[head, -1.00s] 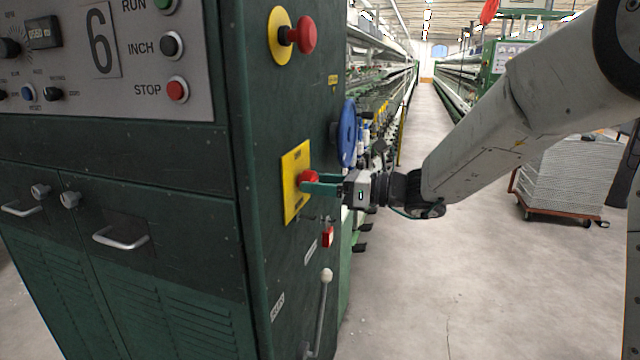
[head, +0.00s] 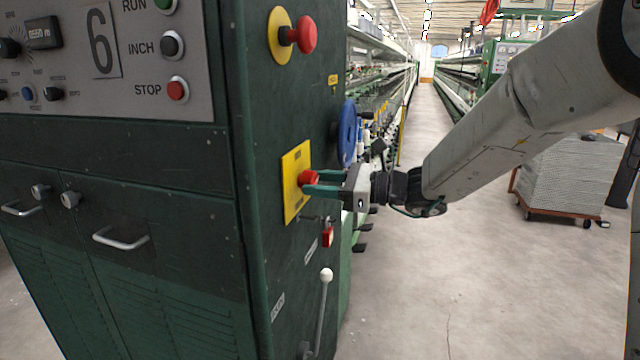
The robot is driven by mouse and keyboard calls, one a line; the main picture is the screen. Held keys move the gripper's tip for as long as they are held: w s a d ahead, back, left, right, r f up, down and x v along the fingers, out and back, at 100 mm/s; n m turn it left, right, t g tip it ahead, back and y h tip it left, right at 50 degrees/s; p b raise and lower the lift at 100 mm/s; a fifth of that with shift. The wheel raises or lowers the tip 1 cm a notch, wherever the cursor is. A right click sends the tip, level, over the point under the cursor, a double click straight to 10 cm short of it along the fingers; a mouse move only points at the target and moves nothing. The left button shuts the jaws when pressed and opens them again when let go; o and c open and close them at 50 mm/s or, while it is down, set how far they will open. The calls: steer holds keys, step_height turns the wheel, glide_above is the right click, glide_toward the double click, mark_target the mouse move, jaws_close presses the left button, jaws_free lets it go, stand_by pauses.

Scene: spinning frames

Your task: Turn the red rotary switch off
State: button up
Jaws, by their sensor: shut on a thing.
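The red rotary switch (head: 308,178) sits on a yellow plate (head: 295,186) on the side face of the green machine cabinet. My gripper (head: 316,182) reaches in from the right, with its green fingers shut on the red switch. The fingers cover part of the switch, and its exact angle is hard to read at this size. My gripper body looks rolled, with the fingers one above the other.
A red mushroom button (head: 303,34) on a yellow disc sits above the switch. A blue wheel (head: 348,134) is behind.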

steer(key=n, duration=0.7)
steer(key=shift+h, duration=0.3)
steer(key=n, duration=0.3)
steer(key=shift+n+t, duration=0.3)
steer(key=shift+s+n, duration=0.1)
steer(key=shift+n, duration=1.4)
steer(key=o, duration=1)
steer(key=shift+c, duration=0.2)
steer(key=v, duration=0.7)
steer(key=shift+s+d+r, duration=0.15)
steer(key=shift+s+d, duration=0.05)
steer(key=shift+d, duration=0.15)
